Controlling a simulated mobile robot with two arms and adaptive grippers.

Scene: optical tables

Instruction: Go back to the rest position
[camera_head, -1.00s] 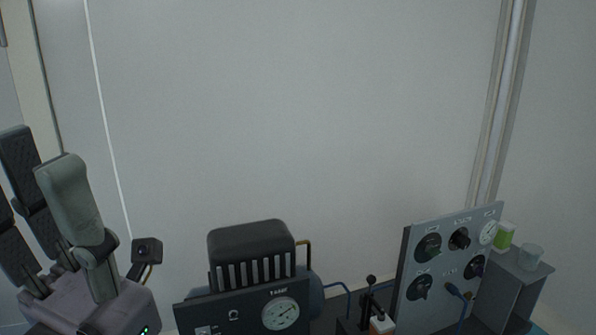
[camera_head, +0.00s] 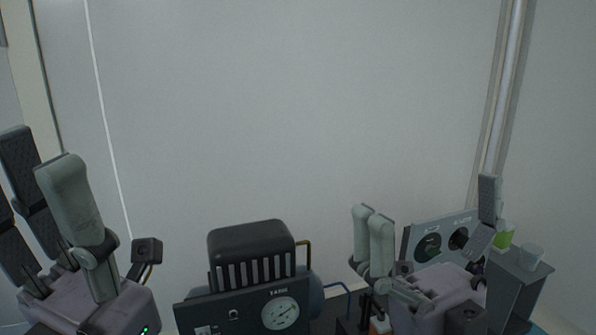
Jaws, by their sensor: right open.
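My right gripper (camera_head: 429,196) is at the lower right, with its fingers pointing up and spread wide apart. It is open and empty, in front of the grey instrument panel (camera_head: 409,243), and hides much of that panel. My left gripper (camera_head: 40,148) is at the lower left, partly cut off by the frame edge. Its fingers point up and stand apart, with nothing seen between them.
A dark device with a vented top (camera_head: 251,242) and a round gauge (camera_head: 280,313) stands between the grippers. Plain wall (camera_head: 300,110) fills the background.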

